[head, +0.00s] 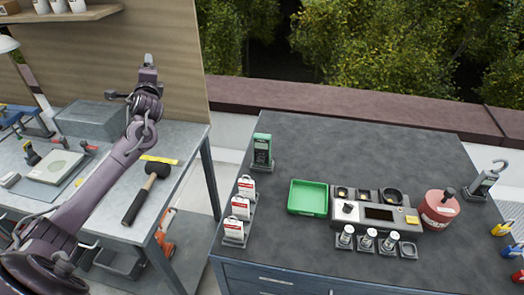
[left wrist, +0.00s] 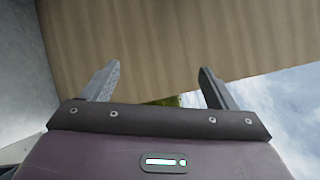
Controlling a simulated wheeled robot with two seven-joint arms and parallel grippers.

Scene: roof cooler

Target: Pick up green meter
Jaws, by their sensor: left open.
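The green meter (head: 262,148) stands upright in a holder at the back left corner of the dark grey cabinet top (head: 330,140). It has a dark display on its front. My left gripper (head: 149,60) is raised up and to the left of the meter, in front of the wooden wall panel and well apart from it. In the left wrist view my left gripper (left wrist: 158,85) has its two fingers spread wide with nothing between them. The meter is not in the left wrist view. My right gripper is not in view.
Several white-and-red packs (head: 241,207) stand in front of the meter along the left edge. A green tray (head: 308,197), a grey device (head: 376,213) and a red canister (head: 439,209) lie further right. A workbench with a mallet (head: 147,192) is at left.

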